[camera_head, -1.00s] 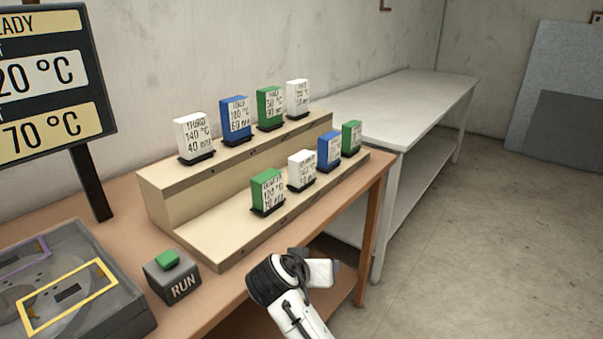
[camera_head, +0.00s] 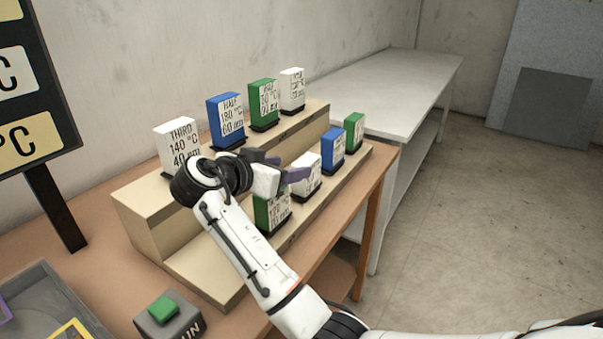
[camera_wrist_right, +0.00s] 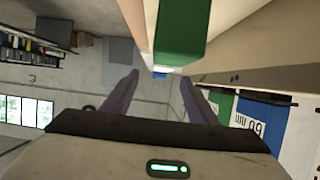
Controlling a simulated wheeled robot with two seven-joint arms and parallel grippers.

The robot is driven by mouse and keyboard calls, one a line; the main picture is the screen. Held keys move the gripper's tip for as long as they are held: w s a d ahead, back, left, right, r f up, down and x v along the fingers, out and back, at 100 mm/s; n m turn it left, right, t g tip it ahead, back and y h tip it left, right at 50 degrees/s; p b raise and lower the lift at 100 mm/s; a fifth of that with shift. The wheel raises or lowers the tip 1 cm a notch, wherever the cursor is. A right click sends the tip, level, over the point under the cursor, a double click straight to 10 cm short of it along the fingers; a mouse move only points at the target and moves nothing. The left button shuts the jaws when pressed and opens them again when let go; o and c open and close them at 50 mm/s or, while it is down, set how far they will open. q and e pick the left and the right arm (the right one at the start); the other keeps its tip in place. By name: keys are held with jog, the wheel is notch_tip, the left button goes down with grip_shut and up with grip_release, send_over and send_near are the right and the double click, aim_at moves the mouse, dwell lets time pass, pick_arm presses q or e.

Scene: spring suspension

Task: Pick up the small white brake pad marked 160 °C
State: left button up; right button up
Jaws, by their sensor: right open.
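A white pad (camera_head: 307,178) stands on the lower step between a green and a blue pad. Another white pad (camera_head: 291,90) stands at the right end of the upper step. The print on both is too small to read surely, so I cannot tell which is marked 160 °C. My left gripper is out of view.
The lower green pad (camera_head: 263,215) is partly behind my right arm. Blue (camera_head: 333,146) and green (camera_head: 355,131) pads stand further right. The upper step holds blue (camera_head: 226,117) and green (camera_head: 263,102) pads. A RUN button box (camera_head: 168,318) sits in front. The white table (camera_head: 385,85) is clear.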

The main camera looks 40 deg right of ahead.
aim_at(301, 164)
jog(key=x, duration=0.2)
jog(key=p+x, duration=0.1)
jog(key=x, duration=0.2)
jog(key=p+x, duration=0.1)
jog(key=x, duration=0.2)
jog(key=shift+w+f, duration=0.2)
jog(key=shift+w, duration=0.2)
jog(key=shift+c, duration=0.7)
jog(key=c, duration=1.1)
jog(key=shift+r, duration=0.1)
grip_shut()
